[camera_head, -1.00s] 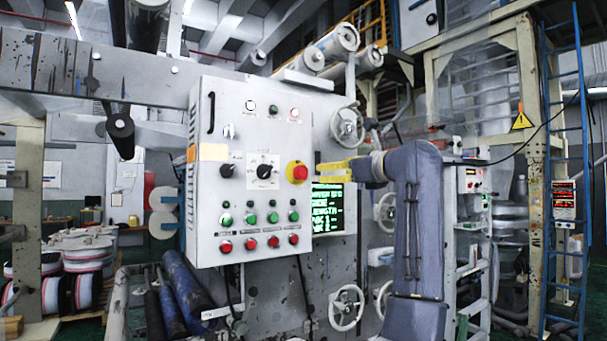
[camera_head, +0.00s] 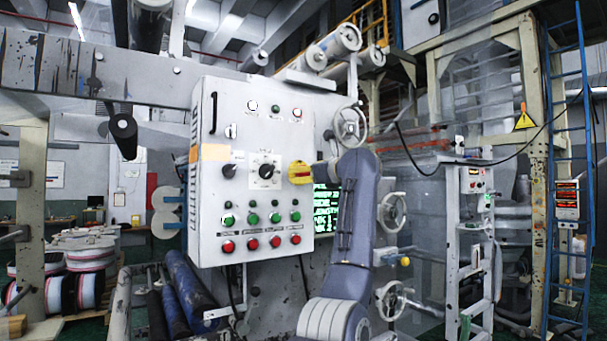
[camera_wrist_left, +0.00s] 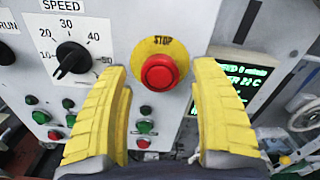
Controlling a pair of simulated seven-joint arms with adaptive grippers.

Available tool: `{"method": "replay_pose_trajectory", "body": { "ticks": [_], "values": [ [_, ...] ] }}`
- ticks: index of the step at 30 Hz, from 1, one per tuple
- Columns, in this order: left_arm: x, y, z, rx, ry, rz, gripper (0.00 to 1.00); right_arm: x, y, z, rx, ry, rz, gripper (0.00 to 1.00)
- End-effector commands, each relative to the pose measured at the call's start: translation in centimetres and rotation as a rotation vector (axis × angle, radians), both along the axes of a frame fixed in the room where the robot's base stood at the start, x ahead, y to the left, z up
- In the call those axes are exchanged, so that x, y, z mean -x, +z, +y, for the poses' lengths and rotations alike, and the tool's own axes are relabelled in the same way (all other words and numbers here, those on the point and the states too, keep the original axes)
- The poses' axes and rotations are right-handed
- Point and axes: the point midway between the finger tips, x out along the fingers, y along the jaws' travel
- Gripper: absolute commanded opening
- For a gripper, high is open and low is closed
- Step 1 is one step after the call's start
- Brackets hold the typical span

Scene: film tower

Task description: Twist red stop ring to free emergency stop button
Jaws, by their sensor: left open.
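The red emergency stop button (camera_wrist_left: 158,72) sits on a yellow round plate marked STOP (camera_wrist_left: 160,46) on the white control panel's face. In the left wrist view my left gripper (camera_wrist_left: 160,68) is open, with one yellow finger on each side of the button. A gap shows between the button and each finger. In the head view my left gripper (camera_head: 300,173) is in front of the button's place and hides most of it. I cannot tell whether the fingertips touch the panel. My right gripper is not in view.
The control panel (camera_head: 245,110) carries a black speed knob (camera_wrist_left: 72,57), several green buttons (camera_head: 250,219) and several red buttons (camera_head: 250,243). A green-text screen (camera_head: 325,205) stands right of the panel. Handwheels (camera_head: 350,127) protrude on the right near my arm.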

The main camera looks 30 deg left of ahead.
Motion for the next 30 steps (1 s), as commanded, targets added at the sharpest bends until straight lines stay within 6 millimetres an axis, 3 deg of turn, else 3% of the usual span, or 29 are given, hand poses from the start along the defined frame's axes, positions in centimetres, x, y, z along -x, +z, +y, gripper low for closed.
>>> {"method": "replay_pose_trajectory", "body": {
  "ticks": [7, 19, 30],
  "values": [
    [-0.7, -0.1, 1.5, 0.0, 0.001, 0.001, 0.63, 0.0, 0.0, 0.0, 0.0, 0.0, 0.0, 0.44],
    [-0.8, -0.1, 1.7, 0.0, 0.0, 0.0, 0.64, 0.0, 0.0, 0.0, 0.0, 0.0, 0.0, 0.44],
    [-0.8, -0.1, 1.7, 0.0, 0.0, 0.0, 0.21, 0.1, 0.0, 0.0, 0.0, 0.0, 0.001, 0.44]
  ]
}}
